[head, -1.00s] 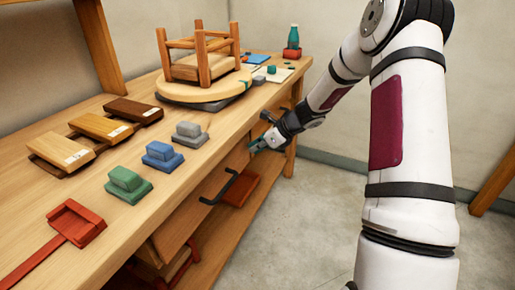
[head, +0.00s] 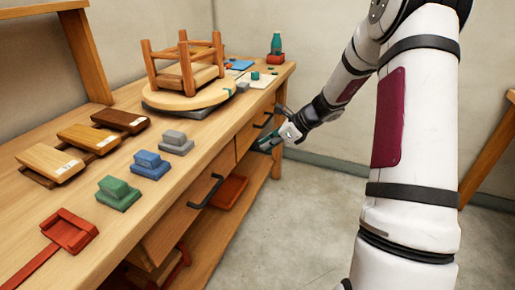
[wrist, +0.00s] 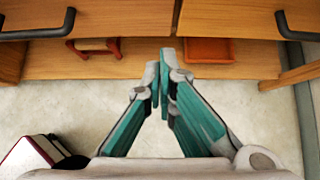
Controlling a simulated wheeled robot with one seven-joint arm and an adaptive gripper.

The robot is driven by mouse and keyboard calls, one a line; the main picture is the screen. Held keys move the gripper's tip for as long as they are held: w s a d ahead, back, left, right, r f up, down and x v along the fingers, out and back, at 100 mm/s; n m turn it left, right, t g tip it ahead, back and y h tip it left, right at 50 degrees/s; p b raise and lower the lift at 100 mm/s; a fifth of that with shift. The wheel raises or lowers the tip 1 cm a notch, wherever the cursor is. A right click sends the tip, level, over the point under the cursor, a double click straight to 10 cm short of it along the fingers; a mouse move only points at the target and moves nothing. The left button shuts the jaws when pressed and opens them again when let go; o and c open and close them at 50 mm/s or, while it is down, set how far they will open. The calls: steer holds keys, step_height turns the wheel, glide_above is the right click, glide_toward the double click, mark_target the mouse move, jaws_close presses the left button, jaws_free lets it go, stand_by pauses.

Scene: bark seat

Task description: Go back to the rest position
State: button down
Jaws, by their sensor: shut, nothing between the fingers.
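My gripper (head: 268,143) is beside the front of the wooden workbench (head: 165,225), near the drawer handles, at about drawer height. In the wrist view my gripper (wrist: 162,70) has its teal fingers together with nothing between them. It points at the bench front, over the gap between two drawers. Two dark drawer handles show, the left handle (wrist: 40,30) and the right handle (wrist: 297,30).
On the bench stand an upturned stool (head: 187,75) on a round board, sanding blocks in green (head: 118,193), blue (head: 150,165) and grey (head: 176,142), wooden samples (head: 88,138) and a red tool (head: 68,231). A red box (head: 228,191) lies on the lower shelf. The floor at right is clear.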

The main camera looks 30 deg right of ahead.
steer(key=shift+s+d+r, duration=0.3)
steer(key=shift+s+r, duration=0.1)
steer(key=shift+r, duration=0.1)
steer(key=s+a+r+n+g+h, duration=0.1)
steer(key=s+a+r+n+g, duration=0.1)
steer(key=s+a+r+n, duration=0.6)
steer(key=s+a+r+n+g, duration=0.3)
steer(key=s+a+r+n, duration=0.35)
steer(key=s+a, duration=0.35)
steer(key=s+r+n+g+h, duration=0.1)
steer(key=s+n+h, duration=0.4)
steer(key=s+n, duration=1.35)
steer(key=s+r+m+t+p, duration=0.1)
steer(key=s+r+m+p, duration=0.1)
steer(key=r+p, duration=0.6)
steer(key=s+r+m+t+p, duration=0.2)
steer(key=r+p, duration=0.7)
steer(key=r, duration=0.2)
steer(key=shift+s+a+m, duration=0.3)
steer(key=shift+a, duration=0.15)
